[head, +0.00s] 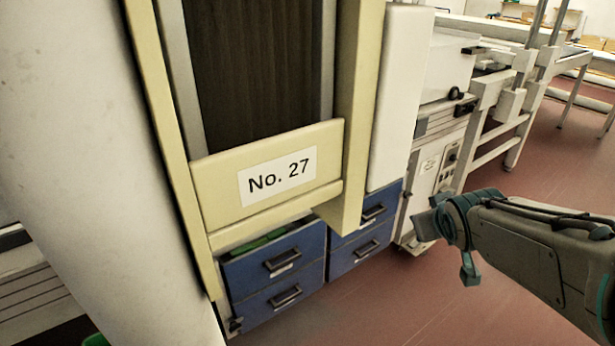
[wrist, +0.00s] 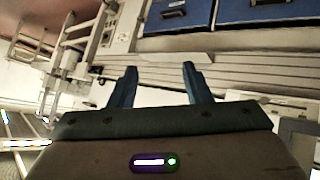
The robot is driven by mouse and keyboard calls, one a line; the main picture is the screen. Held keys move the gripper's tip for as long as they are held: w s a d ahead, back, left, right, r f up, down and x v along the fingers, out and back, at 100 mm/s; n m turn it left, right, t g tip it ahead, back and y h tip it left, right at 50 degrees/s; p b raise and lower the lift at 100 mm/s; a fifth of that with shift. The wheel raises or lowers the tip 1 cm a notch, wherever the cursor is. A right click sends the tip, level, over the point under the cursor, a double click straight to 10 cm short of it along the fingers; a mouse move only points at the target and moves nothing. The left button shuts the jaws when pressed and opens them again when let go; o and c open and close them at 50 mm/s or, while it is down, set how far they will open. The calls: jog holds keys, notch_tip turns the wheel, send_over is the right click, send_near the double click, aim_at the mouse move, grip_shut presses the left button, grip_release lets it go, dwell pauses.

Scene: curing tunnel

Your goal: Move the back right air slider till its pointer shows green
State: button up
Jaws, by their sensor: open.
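My gripper (head: 447,248) is at the lower right of the head view, in the air above the red floor. In the wrist view my gripper (wrist: 159,70) has its two teal fingers apart, with nothing between them. It is clear of the furniture. I cannot make out the back right air slider, its pointer or any green mark in either view. A white machine (head: 430,180) with dark knobs and a small panel stands beyond my gripper. I cannot tell whether the slider is on it.
A cream frame with a "No. 27" label (head: 278,176) stands in the middle, with blue drawers (head: 272,262) below. A thick white column (head: 85,130) fills the left. White benches (head: 500,30) are at the back right. The red floor (head: 400,310) is open in front.

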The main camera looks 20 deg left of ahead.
jog(key=w+a+f+n+y+b, duration=0.2)
jog(key=w+a+n+y+b, duration=0.2)
jog(key=a, duration=0.8)
jog(key=w+a+f+n+t+y+b, duration=0.1)
jog(key=w+a+f+n+y+b, duration=0.1)
jog(key=w+a+n+y+b, duration=0.2)
jog(key=w+a+f+n+y+b, duration=0.2)
jog(key=w+a+n+y+b, duration=0.3)
jog(key=a, duration=1.4)
jog(key=w+n, duration=0.1)
jog(key=w, duration=0.2)
jog(key=shift+w+a+f+y, duration=0.3)
jog(key=shift+w+a+f, duration=0.05)
jog(key=shift+w, duration=0.05)
grip_shut()
